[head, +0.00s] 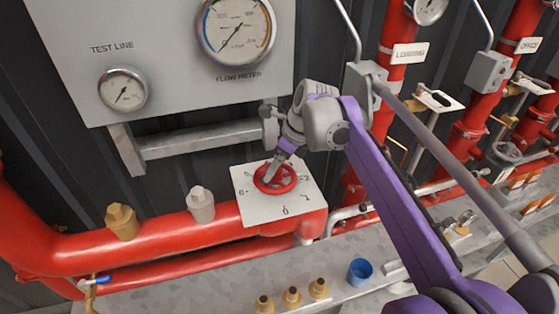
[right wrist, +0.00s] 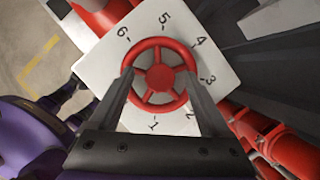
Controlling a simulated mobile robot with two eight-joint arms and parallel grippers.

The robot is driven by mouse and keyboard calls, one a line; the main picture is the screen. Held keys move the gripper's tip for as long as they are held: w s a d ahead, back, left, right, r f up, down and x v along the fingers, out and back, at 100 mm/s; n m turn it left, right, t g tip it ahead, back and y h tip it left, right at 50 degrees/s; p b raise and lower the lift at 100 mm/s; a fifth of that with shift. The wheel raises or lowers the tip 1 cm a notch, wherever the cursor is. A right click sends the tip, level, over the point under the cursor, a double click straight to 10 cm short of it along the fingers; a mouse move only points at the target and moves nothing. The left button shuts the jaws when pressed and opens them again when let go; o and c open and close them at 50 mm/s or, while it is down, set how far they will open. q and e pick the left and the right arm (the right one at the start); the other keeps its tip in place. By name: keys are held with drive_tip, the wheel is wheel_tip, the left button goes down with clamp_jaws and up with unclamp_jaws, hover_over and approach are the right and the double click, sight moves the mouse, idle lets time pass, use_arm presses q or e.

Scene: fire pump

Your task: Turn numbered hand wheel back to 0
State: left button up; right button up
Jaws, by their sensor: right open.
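The red hand wheel (head: 275,179) sits on a square white plate (head: 249,208) with numbers around it, mounted on red pipework. In the right wrist view the wheel (right wrist: 160,77) shows spokes and a round hub. The plate (right wrist: 105,62) there reads 1 to 6; the 0 is not visible, and I see no clear pointer on the wheel. My right gripper (head: 277,173) is over the wheel. In the right wrist view its fingers (right wrist: 157,76) are apart, one on each side of the rim; I cannot tell whether they touch it. My left gripper is not in view.
A grey panel with a flow meter (head: 236,27) and a test line gauge (head: 122,90) hangs above. Brass (head: 121,222) and grey (head: 200,204) fittings stand on the red pipe at left. A blue cup (head: 359,272) and several brass fittings are on the ledge below.

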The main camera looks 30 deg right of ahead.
drive_tip(key=shift+c, duration=0.2)
clamp_jaws()
drive_tip(key=m, duration=0.2)
drive_tip(key=m+h, duration=0.1)
drive_tip(key=m, duration=0.1)
drive_tip(key=m+h, duration=0.1)
drive_tip(key=m, duration=0.1)
drive_tip(key=shift+a+t, duration=0.25)
drive_tip(key=shift+t, duration=0.15)
drive_tip(key=m+b, duration=0.1)
drive_tip(key=b, duration=0.3)
drive_tip(key=shift+s+f+h, duration=0.1)
drive_tip(key=shift+f+h, duration=0.2)
drive_tip(key=shift+h, duration=0.1)
drive_tip(key=b, duration=0.4)
drive_tip(key=shift+m, duration=0.4)
drive_tip(key=shift+r+b, duration=0.25)
drive_tip(key=shift+b, duration=0.3)
